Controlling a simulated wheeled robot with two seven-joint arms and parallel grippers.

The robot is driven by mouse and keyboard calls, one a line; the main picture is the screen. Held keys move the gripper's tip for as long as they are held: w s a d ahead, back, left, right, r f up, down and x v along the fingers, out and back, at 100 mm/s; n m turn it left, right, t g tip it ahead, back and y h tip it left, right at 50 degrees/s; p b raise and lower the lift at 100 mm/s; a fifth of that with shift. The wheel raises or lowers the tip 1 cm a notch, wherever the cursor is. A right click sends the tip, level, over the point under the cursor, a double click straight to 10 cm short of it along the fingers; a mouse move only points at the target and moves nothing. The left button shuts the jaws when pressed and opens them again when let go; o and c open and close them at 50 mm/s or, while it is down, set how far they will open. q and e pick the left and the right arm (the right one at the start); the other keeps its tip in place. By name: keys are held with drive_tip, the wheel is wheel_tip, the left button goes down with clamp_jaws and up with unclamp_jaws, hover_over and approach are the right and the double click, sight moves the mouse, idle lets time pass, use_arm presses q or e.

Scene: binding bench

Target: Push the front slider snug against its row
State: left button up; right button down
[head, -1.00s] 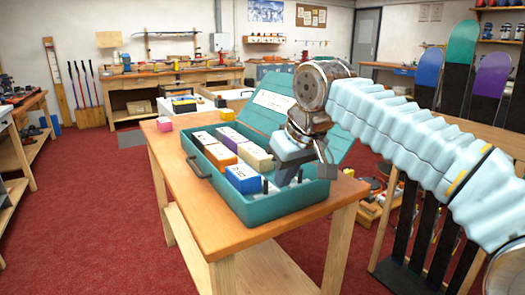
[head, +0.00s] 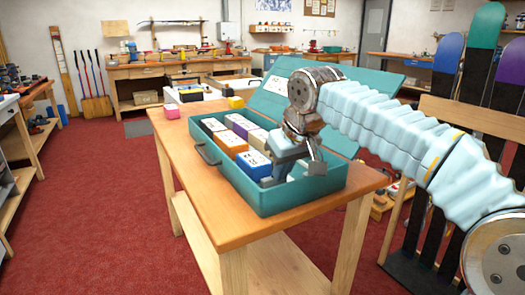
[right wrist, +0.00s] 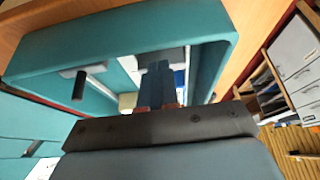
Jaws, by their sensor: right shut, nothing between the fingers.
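The open teal case (head: 262,203) stands on the wooden bench and holds two rows of boxes. The front row, nearer me, ends at its right with a blue box (head: 252,165). My right gripper (head: 281,174) is down in the right end of the case, close beside the blue box. In the right wrist view its fingers (right wrist: 158,88) are shut and empty. A pale slider plate (right wrist: 160,55) shows partly behind the fingers; contact cannot be told. Another slider's black peg (right wrist: 79,85) stands to the left, apart from the fingers. My left gripper is out of view.
Orange (head: 228,144) and cream (head: 256,140) boxes sit in the rows. The case lid (head: 330,125) stands open behind. A pink block (head: 172,112) and a yellow block (head: 235,102) lie on the bench outside the case. The bench's front left (head: 200,185) is clear.

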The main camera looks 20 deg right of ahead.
sight(263, 165)
drive_tip(key=shift+w+a+p, duration=0.15)
drive_tip(key=shift+w+p, duration=0.85)
drive_tip(key=shift+w, duration=0.7)
drive_tip(key=shift+w+a, duration=0.2)
drive_tip(key=shift+w, duration=2.3)
drive_tip(key=shift+s, duration=0.8)
wheel_tip(263, 165, up, 11)
